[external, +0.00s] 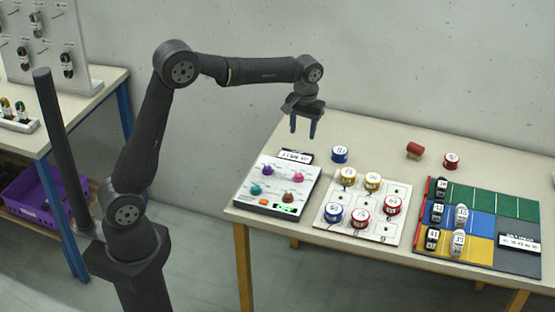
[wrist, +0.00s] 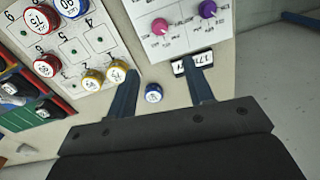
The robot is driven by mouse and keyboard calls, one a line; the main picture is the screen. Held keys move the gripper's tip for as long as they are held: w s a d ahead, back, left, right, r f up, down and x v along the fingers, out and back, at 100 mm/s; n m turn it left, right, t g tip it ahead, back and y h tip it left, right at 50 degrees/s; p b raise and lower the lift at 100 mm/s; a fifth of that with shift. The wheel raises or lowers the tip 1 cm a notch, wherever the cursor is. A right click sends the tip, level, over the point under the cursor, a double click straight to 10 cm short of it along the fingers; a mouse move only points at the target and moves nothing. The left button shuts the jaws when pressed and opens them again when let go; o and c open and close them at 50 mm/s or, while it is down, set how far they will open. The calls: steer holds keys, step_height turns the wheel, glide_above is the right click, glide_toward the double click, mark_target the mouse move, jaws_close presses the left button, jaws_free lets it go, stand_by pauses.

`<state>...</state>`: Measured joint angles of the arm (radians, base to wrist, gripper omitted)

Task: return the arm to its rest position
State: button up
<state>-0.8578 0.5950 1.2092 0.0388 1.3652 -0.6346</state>
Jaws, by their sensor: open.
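My gripper (external: 303,128) hangs above the back left part of the table, fingers pointing down. Its two blue fingers are apart, and nothing is between them in the external view. In the wrist view my gripper (wrist: 161,86) is open above the table, with a blue-rimmed spool (wrist: 154,93) showing on the table beyond and between the fingers. That blue spool (external: 340,154) stands apart from the fingers in the external view. My arm reaches right from its base, with its forearm nearly level.
Below are a knob panel (external: 268,207), a white numbered board (external: 331,234) with several spools, and a coloured board (external: 461,260) with several shoes. The air around my gripper is clear.

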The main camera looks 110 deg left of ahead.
mark_target(298, 175)
steer(key=shift+r, duration=0.4)
steer(key=shift+f, duration=0.1)
steer(key=f, duration=1.7)
steer(key=shift+s+f, duration=0.15)
steer(key=shift+s, duration=0.25)
steer(key=shift+f, duration=0.15)
steer(key=shift+r+m, duration=0.2)
steer(key=shift+m, duration=0.6)
steer(key=m, duration=0.5)
steer(key=shift+m, duration=0.3)
steer(key=m, duration=0.4)
steer(key=shift+y, duration=0.3)
steer(key=m, duration=0.4)
stand_by(0.5)
